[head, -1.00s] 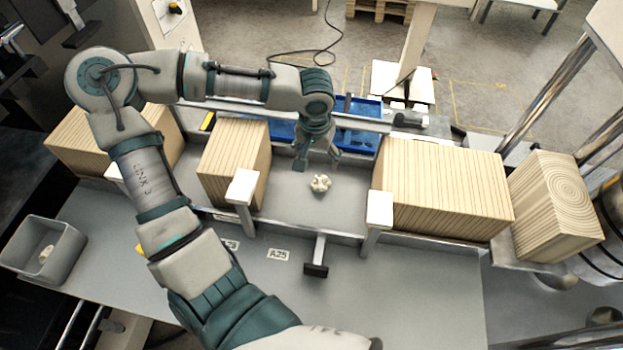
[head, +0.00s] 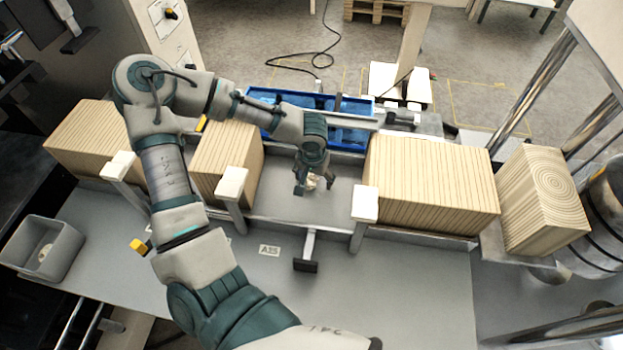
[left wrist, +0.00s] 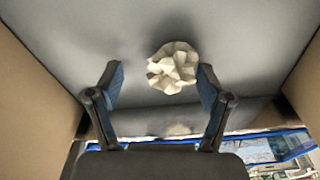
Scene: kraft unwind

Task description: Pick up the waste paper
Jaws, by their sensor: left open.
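The waste paper is a crumpled off-white ball. In the left wrist view the paper ball (left wrist: 172,68) lies on the grey surface just beyond the fingertips, nearer the right finger. My left gripper (left wrist: 160,82) is open, with a finger at each side and nothing between the pads. In the head view my left gripper (head: 313,187) points down over the bay between the stacks, and the paper ball (head: 311,183) is partly hidden behind its fingers. Whether a finger touches the paper I cannot tell. My right gripper is not in view.
Wood-coloured blocks flank the bay: one on the left (head: 228,165) and a larger one on the right (head: 430,185). White-topped posts (head: 231,183) stand at the front. A blue tray (head: 350,135) lies behind. A grey bin (head: 42,248) with a pale scrap is at far left.

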